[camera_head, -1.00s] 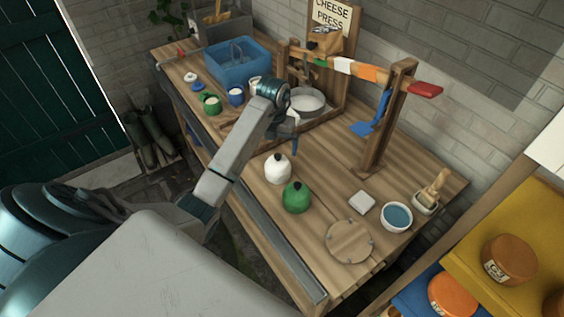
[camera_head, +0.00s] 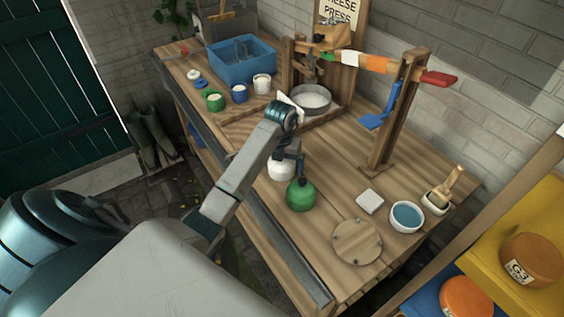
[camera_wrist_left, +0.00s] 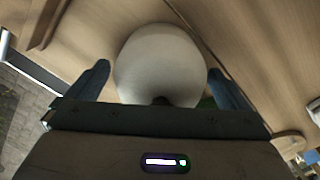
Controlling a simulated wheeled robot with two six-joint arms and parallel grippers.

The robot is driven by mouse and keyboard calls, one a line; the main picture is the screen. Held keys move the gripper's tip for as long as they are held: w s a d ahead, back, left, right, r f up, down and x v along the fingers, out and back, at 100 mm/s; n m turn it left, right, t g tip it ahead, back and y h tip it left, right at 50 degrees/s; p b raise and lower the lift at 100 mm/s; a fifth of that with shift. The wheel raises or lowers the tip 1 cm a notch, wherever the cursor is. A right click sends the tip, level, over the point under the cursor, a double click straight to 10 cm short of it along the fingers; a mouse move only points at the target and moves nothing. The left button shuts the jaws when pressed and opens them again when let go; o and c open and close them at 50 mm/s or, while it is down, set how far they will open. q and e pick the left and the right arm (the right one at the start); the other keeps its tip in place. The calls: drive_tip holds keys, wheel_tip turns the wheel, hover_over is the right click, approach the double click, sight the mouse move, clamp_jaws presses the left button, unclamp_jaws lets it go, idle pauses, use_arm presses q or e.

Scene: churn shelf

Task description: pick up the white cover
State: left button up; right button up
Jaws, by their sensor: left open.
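The white cover (camera_head: 279,172) is a rounded dome standing on the wooden bench, left of and behind a green cover (camera_head: 301,195) of like shape. My left gripper (camera_head: 291,160) is over the white cover and hides its top in the head view. In the left wrist view the white cover (camera_wrist_left: 160,62) lies between the two open fingers of my left gripper (camera_wrist_left: 164,85), with a gap on the left side; the palm hides its near edge. A sliver of green shows beside it. My right gripper is in neither view.
A round wooden board (camera_head: 357,242), a pale square block (camera_head: 369,201) and a bowl of blue liquid (camera_head: 406,216) stand to the right. A wooden post (camera_head: 391,120) with a blue lever rises behind. A metal pan (camera_head: 311,99) and blue tub (camera_head: 243,62) stand farther back.

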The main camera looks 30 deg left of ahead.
use_arm(q)
drive_tip(key=c, duration=1.1)
drive_tip(key=shift+o, duration=0.2)
drive_tip(key=shift+r, duration=0.1)
